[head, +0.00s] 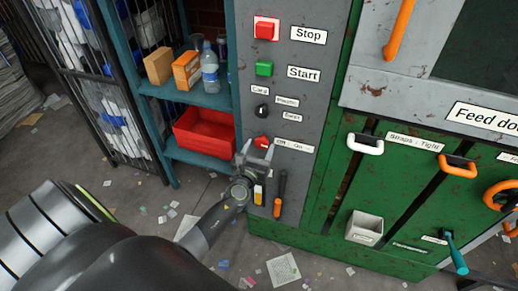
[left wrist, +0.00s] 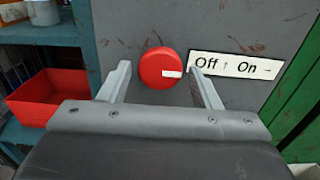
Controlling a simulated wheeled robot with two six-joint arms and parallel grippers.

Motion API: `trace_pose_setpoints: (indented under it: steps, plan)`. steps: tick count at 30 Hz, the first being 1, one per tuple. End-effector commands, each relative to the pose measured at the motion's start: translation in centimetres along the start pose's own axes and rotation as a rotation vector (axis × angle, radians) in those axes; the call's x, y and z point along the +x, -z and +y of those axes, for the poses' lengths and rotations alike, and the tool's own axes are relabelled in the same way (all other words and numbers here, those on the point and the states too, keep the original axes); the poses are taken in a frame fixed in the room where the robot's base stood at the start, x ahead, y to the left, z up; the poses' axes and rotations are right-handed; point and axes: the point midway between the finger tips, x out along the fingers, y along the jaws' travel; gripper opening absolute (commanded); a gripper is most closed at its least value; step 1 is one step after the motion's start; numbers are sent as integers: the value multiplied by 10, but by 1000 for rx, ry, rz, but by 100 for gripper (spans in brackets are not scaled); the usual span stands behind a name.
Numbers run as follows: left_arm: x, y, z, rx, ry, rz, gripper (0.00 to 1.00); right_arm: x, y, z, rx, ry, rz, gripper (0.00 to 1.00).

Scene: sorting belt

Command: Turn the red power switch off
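The red power switch is a round red knob (left wrist: 158,66) with a white mark on its right side. The mark points right, the direction the label (left wrist: 237,66) gives for On; the label gives Off as up. In the head view the red knob (head: 262,142) sits low on the grey panel. My left gripper (head: 256,153) is in front of the panel at the knob. In the left wrist view its fingers are apart, one to each side of the knob, with gaps visible. Whether the fingertips reach past the knob's face is unclear. My right gripper is not in view.
Above are a red Stop button (head: 266,29), a green Start button (head: 264,68) and a black selector knob (head: 261,111). A teal shelf (head: 190,95) with a red bin (head: 203,133) stands left. Green doors (head: 390,200) are right.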

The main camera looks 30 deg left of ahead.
Motion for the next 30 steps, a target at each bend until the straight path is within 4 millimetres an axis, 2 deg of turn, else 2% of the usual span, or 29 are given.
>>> trace_pose_setpoints:
  steps: [1,8,20,30]
  plan:
    - [0,0,0,0,0,0,50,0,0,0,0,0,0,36]
    - [0,0,0,0,0,0,21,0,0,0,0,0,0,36]
    - [0,2,0,-84,1,0,21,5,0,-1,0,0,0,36]
    - [0,2,-1,-357,2,-1,21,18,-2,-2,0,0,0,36]
